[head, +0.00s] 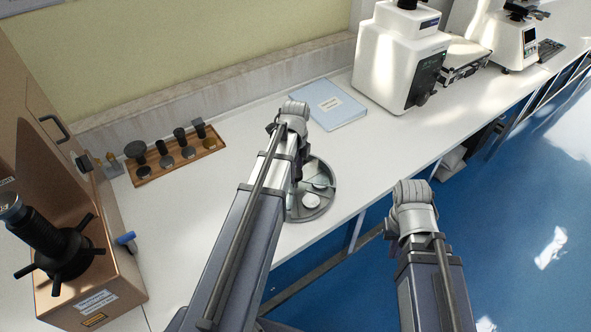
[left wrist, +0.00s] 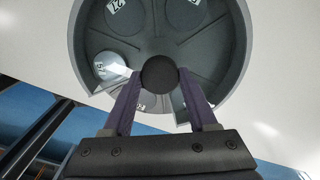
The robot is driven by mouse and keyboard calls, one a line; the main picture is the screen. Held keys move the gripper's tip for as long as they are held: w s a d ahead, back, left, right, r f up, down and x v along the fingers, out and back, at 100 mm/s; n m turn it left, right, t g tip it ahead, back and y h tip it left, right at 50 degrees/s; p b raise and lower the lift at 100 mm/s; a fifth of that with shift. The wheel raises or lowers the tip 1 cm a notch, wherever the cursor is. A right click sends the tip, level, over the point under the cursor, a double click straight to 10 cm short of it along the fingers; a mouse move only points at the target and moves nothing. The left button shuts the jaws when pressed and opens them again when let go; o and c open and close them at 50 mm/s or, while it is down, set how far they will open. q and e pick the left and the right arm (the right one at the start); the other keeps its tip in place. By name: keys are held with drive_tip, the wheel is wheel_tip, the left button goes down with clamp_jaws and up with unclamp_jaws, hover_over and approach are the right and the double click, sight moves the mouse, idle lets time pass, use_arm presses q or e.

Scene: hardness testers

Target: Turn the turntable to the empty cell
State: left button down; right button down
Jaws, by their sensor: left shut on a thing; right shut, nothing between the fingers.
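The round grey turntable (head: 328,205) sits on the white bench near its front edge, partly hidden behind my left arm in the head view. In the left wrist view the turntable (left wrist: 232,62) shows ribs dividing it into cells around a dark centre knob (left wrist: 159,73). My left gripper (left wrist: 160,82) is shut on this knob. A shiny silver disc (left wrist: 112,65) lies in the left cell; another pale piece is partly hidden by the fingers. Two dark round shapes with white labels show in the upper cells. My right arm is at the lower right of the head view; its fingers are not visible.
A wooden rack (head: 176,166) with several dark-handled pieces stands at the back left. A tan tester (head: 98,270) is at the left. A blue-grey booklet (head: 328,104) lies behind the turntable, and a white tester (head: 398,60) stands to the right. Bench between rack and turntable is clear.

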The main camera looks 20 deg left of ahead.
sight(296, 173)
idle(0.6)
use_arm(q)
drive_tip(key=shift+c, duration=1)
unclamp_jaws()
drive_tip(key=shift+r, duration=0.15)
wheel_tip(296, 173, up, 8)
drive_tip(key=p, duration=0.8)
drive_tip(key=shift+f, duration=0.2)
drive_tip(key=shift+d, duration=0.1)
